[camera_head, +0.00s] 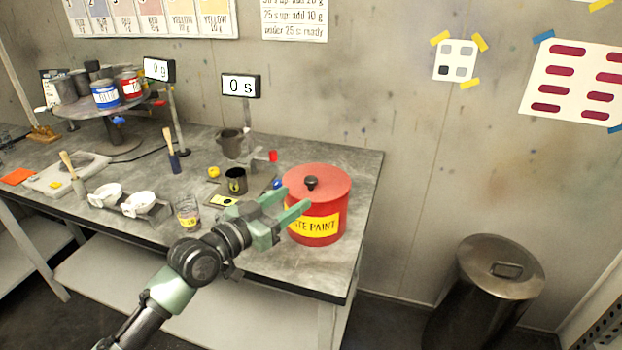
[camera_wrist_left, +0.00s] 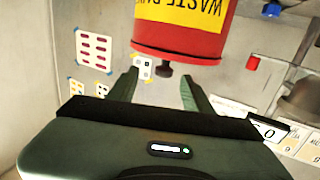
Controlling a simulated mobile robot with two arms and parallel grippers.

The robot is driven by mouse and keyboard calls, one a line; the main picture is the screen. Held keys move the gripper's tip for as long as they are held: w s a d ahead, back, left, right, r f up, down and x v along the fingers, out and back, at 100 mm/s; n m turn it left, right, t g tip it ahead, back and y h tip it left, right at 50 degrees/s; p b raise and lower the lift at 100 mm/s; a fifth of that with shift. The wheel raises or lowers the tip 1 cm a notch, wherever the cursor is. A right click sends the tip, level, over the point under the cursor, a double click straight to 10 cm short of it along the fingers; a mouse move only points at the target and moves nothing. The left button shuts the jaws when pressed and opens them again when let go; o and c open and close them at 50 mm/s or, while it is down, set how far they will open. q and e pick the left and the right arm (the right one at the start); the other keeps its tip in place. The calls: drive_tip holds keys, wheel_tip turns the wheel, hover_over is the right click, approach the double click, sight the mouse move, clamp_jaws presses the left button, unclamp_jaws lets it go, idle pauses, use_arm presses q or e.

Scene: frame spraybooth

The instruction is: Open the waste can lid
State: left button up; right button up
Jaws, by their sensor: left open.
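The red waste can (camera_head: 316,228) with a yellow "WASTE PAINT" label stands upright near the right end of the workbench. Its flat red lid (camera_head: 333,183) is on top, with a black knob (camera_head: 311,183) in the middle. My left gripper (camera_head: 297,199) is open and empty, in front of the can in the head view, its fingertips overlapping the can's left side. In the left wrist view the scene is upside down: the can (camera_wrist_left: 180,38) shows with its knob (camera_wrist_left: 163,69) by the gap between my open fingers (camera_wrist_left: 160,77). Contact cannot be told. My right gripper is out of view.
A grey workbench (camera_head: 350,172) holds cups, a glass jar (camera_head: 187,212), white bowls, brushes and a turntable of paint cans (camera_head: 107,95). A timer display (camera_head: 241,87) stands behind. A metal bin (camera_head: 500,267) stands on the floor to the right.

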sight(307, 181)
use_arm(q)
drive_tip(key=shift+t, duration=0.3)
drive_tip(key=x, duration=0.5)
drive_tip(key=r+p+x, duration=0.1)
drive_tip(key=x, duration=0.2)
drive_tip(key=shift+w+a+r, duration=0.1)
drive_tip(key=shift+w+a, duration=0.1)
drive_tip(key=shift+w, duration=0.15)
drive_tip(key=shift+c, duration=0.3)
clamp_jaws()
idle(0.5)
